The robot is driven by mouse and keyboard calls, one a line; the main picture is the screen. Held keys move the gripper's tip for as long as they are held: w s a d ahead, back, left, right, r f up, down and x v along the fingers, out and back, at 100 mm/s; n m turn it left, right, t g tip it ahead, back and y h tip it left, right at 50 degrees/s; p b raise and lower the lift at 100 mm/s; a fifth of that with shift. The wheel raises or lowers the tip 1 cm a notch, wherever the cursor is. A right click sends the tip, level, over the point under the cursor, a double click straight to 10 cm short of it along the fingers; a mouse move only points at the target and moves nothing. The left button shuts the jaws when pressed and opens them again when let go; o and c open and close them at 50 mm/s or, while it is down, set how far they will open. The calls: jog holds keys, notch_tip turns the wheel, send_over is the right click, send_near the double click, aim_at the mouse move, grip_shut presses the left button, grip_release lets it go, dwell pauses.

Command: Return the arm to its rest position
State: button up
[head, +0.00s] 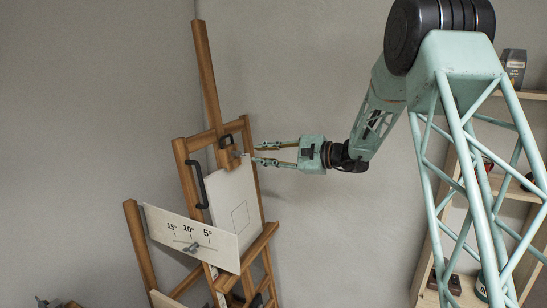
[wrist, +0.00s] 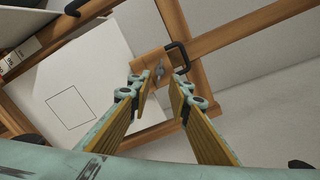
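My gripper (head: 257,153) is at the end of my mint-green arm, level with the upper part of a wooden easel in the head view. Its two fingers are apart with nothing between them. In the wrist view the open fingers (wrist: 163,86) point toward the easel's wooden top clamp (wrist: 153,62) and its metal knob. The fingertips look close to the clamp (head: 226,158), but I cannot tell whether they touch. The arm is stretched to the left, with the gripper roughly horizontal.
The easel holds a white board (head: 232,205) with a drawn square. Below is an angle plate (head: 190,237) marked 15°, 10°, 5°. Black handles (head: 201,186) stick out at the side. Wooden shelves (head: 515,185) with small items stand at right. The wall between is bare.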

aim_at(241, 154)
jog(key=x, duration=0.5)
jog(key=shift+f, duration=0.15)
jog(key=shift+b+x, duration=0.4)
jog(key=shift+x, duration=0.5)
jog(key=shift+c, duration=0.6)
jog(key=c, duration=0.4)
